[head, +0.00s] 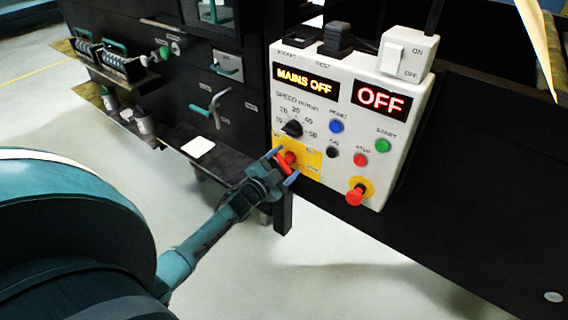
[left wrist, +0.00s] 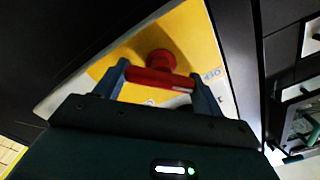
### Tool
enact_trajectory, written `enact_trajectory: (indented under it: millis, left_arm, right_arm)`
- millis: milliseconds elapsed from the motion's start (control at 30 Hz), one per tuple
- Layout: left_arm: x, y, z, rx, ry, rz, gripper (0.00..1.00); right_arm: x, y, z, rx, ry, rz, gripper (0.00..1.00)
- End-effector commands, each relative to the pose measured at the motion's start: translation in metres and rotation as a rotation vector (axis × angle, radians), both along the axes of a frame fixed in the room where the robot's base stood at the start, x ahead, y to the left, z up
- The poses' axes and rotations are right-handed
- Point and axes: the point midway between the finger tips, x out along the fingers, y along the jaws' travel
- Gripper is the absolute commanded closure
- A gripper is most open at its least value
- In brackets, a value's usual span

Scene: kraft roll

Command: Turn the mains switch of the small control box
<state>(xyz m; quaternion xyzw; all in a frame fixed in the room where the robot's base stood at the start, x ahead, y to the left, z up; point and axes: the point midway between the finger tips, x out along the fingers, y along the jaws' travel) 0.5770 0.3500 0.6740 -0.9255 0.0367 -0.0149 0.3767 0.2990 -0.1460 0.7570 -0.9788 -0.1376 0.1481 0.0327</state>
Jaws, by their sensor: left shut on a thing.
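The small control box (head: 345,120) is white and hangs on the dark machine front. Its display reads MAINS OFF (head: 305,82) and a second display reads OFF (head: 381,98). The mains switch (head: 290,158) is a red rotary handle on a yellow plate (head: 311,165) at the box's lower left. My left gripper (head: 281,167) is at the switch with its blue fingers on either side of the handle. In the left wrist view the red handle (left wrist: 160,80) lies between the two fingers (left wrist: 163,86). The gripper is shut on it. My right gripper is not in view.
A red stop button on yellow (head: 356,194) sticks out at the box's lower right. A speed knob (head: 292,128) sits just above the switch. A grey lever (head: 212,107) and a dark shelf with a white card (head: 198,147) are to the left.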

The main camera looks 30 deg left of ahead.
Motion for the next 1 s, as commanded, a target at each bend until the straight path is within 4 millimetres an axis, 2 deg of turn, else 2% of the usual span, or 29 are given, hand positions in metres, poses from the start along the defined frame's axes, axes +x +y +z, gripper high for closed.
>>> enact_trajectory:
  millis: [67,100,333,667,767,1000]
  left_arm:
    - [0.0,0.0,0.0,-0.01,0.001,0.001,0.54]
    - [0.0,0.0,0.0,-0.01,0.001,0.001,0.29]
    - [0.0,0.0,0.0,-0.006,0.0,0.001,0.1]
    - [-0.004,0.0,0.0,-0.004,0.002,0.001,0.09]
    - [-0.016,0.001,0.0,-0.003,0.003,0.001,0.09]
    - [-0.069,0.005,0.0,-0.004,0.005,0.001,0.09]
  right_arm:
    - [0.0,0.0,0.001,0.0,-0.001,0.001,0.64]
    - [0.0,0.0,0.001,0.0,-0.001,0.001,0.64]
    - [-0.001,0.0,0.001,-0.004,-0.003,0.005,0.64]
    - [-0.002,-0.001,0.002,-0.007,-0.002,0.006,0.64]
    - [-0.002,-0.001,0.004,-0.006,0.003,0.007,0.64]
    - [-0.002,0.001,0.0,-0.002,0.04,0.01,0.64]
